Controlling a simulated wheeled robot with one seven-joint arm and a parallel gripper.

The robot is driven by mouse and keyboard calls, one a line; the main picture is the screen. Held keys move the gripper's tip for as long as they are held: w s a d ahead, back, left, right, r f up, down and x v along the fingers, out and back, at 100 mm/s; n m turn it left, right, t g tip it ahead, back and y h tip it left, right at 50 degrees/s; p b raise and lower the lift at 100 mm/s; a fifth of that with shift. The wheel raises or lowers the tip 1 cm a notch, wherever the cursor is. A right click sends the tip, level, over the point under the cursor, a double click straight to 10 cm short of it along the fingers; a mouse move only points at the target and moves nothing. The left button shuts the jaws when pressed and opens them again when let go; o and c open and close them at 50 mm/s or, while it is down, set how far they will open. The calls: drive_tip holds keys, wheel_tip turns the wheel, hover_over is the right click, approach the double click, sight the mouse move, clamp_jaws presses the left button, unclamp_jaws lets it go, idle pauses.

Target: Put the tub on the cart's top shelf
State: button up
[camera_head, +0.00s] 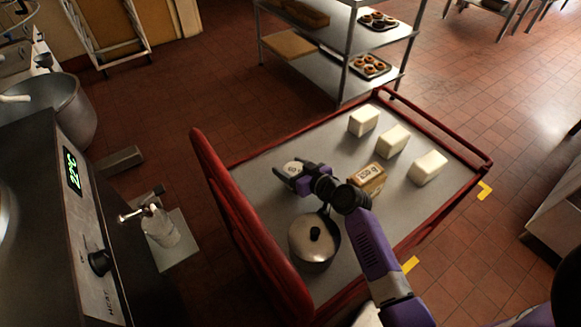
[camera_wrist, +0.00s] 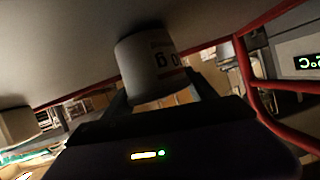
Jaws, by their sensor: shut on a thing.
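The tub (camera_head: 292,168) is small and white with dark print. It is at the left part of the cart's grey top shelf (camera_head: 268,172), near the red left end rail. My gripper (camera_head: 298,177) is shut on it from the side. In the wrist view the tub (camera_wrist: 146,66) sits between my two fingers, with the grey shelf surface filling the top of that view. The tub's end meets the shelf in the picture; I cannot tell whether it touches or hovers slightly. My gripper hides part of the tub in the head view.
A lidded pot (camera_head: 314,240) stands on the shelf nearer me, and a brown labelled block (camera_head: 369,178) lies right of my gripper. Several white blocks (camera_head: 394,141) stand farther right.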

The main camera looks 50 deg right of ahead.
drive_tip(key=o, duration=1.9)
drive_tip(key=shift+f, duration=0.1)
drive_tip(key=shift+c, duration=0.2)
drive_tip(key=shift+r, duration=0.25)
drive_tip(key=shift+s, duration=0.4)
drive_tip(key=v, duration=1.1)
drive_tip(key=shift+r, duration=0.2)
